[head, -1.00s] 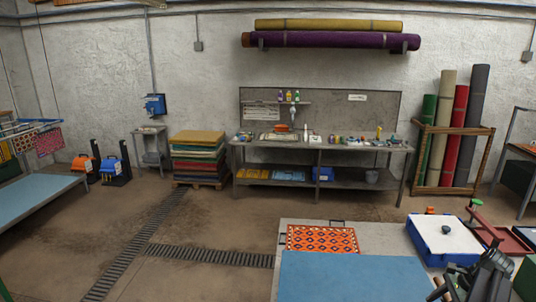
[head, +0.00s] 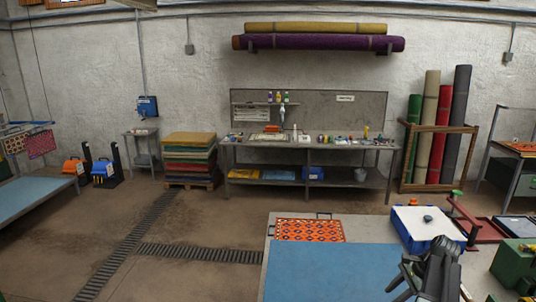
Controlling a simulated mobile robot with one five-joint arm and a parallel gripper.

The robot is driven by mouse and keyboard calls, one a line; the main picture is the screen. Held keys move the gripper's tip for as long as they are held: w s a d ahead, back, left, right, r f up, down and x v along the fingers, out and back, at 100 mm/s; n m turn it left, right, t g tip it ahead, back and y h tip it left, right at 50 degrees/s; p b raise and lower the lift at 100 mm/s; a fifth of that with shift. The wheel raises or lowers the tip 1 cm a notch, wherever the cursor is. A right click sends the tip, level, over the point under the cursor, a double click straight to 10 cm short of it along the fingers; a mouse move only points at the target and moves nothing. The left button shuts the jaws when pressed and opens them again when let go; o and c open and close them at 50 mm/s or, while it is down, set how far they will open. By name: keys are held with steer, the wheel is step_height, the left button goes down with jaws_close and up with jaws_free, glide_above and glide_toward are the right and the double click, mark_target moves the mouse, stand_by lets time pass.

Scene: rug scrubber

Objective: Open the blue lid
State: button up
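A blue box-shaped object with a pale top (head: 408,213) stands on the work table at the right. A small dark knob (head: 428,218) sits on its top. I cannot tell where a lid meets a body; it looks closed. My gripper (head: 396,290) is at the lower right, in front of and nearer than the blue box, apart from it in the picture. Its dark fingers point down-left with a gap between them, and nothing shows between them. My arm covers part of the table in front of the box.
The work table carries a blue mat (head: 325,270) and an orange patterned rug piece (head: 309,230). A red frame with an upright post (head: 466,217) stands right of the box. A green box (head: 512,265) is at the lower right. The mat is clear.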

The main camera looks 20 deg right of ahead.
steer(key=w+a+f+n+g+b, duration=0.15)
steer(key=w+a+f+b, duration=0.3)
steer(key=a, duration=0.55)
steer(key=w+a+f+n+b, duration=0.3)
steer(key=w+a+f+b, duration=0.15)
steer(key=a, duration=0.55)
steer(key=w+a+f+n+g+b, duration=0.1)
steer(key=w+a+f+n+b, duration=0.15)
steer(key=a+f, duration=0.55)
steer(key=s+a+f+n+h+b, duration=0.2)
steer(key=a+n+b, duration=0.2)
steer(key=a+n, duration=0.2)
steer(key=s+a+f+n+h+b, duration=0.2)
steer(key=a+n, duration=0.4)
steer(key=a, duration=0.5)
steer(key=shift+f+n+b, duration=0.4)
steer(key=shift+f+b, duration=0.4)
steer(key=shift+b, duration=0.1)
steer(key=shift+a+g, duration=0.1)
steer(key=shift+g, duration=0.15)
steer(key=shift+c, duration=0.4)
jaws_close()
steer(key=shift+s, duration=0.1)
